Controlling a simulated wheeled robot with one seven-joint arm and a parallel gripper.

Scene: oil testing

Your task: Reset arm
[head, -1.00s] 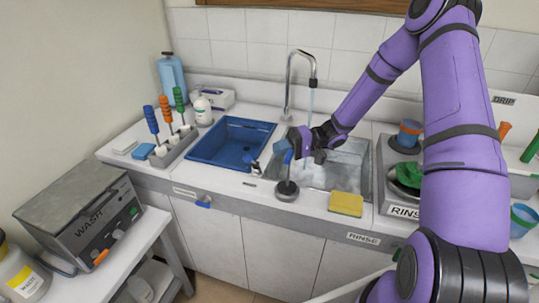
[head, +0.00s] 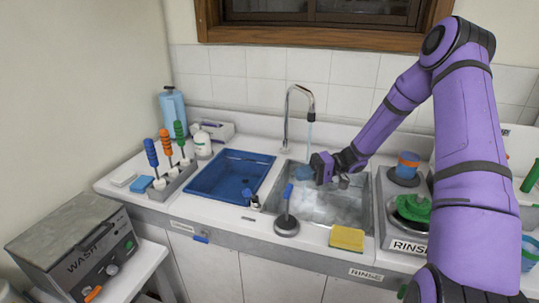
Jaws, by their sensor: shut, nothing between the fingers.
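My purple arm reaches in from the right. My gripper (head: 318,172) is over the metal sink (head: 340,208), left of the wrist. Its fingers are small and partly hidden in this view, but they look shut with nothing held. Water runs from the tall faucet (head: 287,122) behind it. A blue-handled brush (head: 286,205) stands upright on a round dark base on the front counter edge, in front of and left of the gripper, apart from it.
A blue basin (head: 216,188) lies left of the sink. A yellow sponge (head: 347,238) is on the front edge. Colored-handled tools (head: 165,144) stand in a rack at the left. A cup (head: 408,162) and a green item (head: 412,208) are at the right. A wash machine (head: 82,250) stands front left.

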